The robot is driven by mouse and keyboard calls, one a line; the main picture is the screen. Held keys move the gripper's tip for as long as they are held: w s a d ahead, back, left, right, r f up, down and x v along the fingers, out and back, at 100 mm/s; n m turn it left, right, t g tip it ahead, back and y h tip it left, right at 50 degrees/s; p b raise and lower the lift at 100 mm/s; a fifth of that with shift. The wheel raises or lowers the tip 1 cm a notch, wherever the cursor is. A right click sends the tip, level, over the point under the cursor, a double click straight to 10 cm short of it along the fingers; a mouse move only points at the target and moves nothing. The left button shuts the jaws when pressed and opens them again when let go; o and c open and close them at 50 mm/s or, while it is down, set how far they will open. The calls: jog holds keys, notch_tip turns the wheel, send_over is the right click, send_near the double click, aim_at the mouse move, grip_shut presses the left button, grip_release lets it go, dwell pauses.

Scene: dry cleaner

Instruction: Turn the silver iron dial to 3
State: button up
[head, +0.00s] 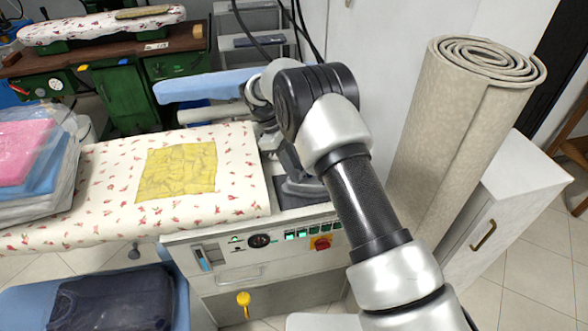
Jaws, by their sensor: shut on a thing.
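The iron (300,186) rests on the dark plate at the right end of the ironing board, with its grey lower body showing below my forearm. My gripper (274,142) points down at the upper, far end of the iron and is partly hidden behind my arm. It is shut on what appears to be the iron's dial. The dial itself, its marks and its setting are hidden or too small to read.
The flowered ironing board (100,218) carries a yellow cloth (176,172). A control panel (262,245) with a red-and-yellow switch (320,243) is below the iron.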

jog(key=shift+w+m+g, duration=0.1)
jog(key=shift+m+g, duration=0.3)
jog(key=shift+m, duration=0.5)
jog(key=o, duration=0.7)
jog(key=shift+o, duration=0.2)
